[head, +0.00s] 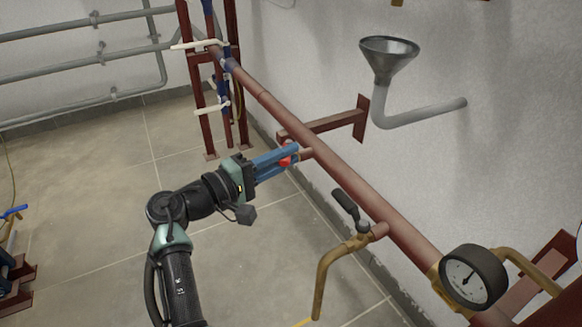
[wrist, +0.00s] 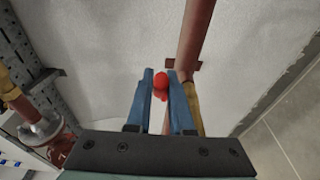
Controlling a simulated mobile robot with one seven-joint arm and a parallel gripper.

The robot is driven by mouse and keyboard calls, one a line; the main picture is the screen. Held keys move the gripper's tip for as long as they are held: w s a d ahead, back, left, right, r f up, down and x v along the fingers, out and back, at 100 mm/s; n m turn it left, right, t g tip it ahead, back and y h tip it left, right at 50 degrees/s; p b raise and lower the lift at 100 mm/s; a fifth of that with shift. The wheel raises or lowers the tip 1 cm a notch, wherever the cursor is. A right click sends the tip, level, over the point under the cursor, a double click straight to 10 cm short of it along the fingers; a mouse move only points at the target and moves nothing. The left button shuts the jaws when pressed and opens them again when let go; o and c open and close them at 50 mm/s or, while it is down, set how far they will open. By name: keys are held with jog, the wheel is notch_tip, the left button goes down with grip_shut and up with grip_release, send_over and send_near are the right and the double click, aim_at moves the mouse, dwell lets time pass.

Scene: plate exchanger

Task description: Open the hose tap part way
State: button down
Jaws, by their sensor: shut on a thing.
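A small red handle (head: 286,161) sits at a short stub (head: 306,154) off the long red-brown pipe (head: 330,172). My gripper (head: 295,156) reaches it from the left, with its blue fingers on either side of the handle. The gripper is shut on the red handle (wrist: 161,79), which shows between the fingertips in the wrist view. A brass part (wrist: 193,97) shows beside the right finger there. The fingers hide most of this tap's body in the head view. How far the handle is turned cannot be told.
A brass tap with a bent spout (head: 324,275) and black lever (head: 345,205) stands on the pipe nearer the camera. A gauge (head: 473,277) is at lower right. A funnel (head: 389,58) hangs on the wall. A bracket (head: 338,121) carries the pipe. The floor (head: 95,190) at left is mostly clear.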

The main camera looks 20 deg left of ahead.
jog(key=shift+a+m+g+h+b, duration=0.3)
jog(key=shift+m+g+h+b, duration=0.15)
jog(key=shift+h, duration=0.25)
jog(key=shift+s+m+h, duration=0.1)
jog(key=shift+m+h, duration=0.15)
jog(key=shift+h, duration=0.05)
jog(key=c, duration=0.8)
grip_release()
jog(key=p+v, duration=0.4)
jog(key=v, duration=0.9)
jog(key=shift+p, duration=0.4)
jog(key=shift+r, duration=0.1)
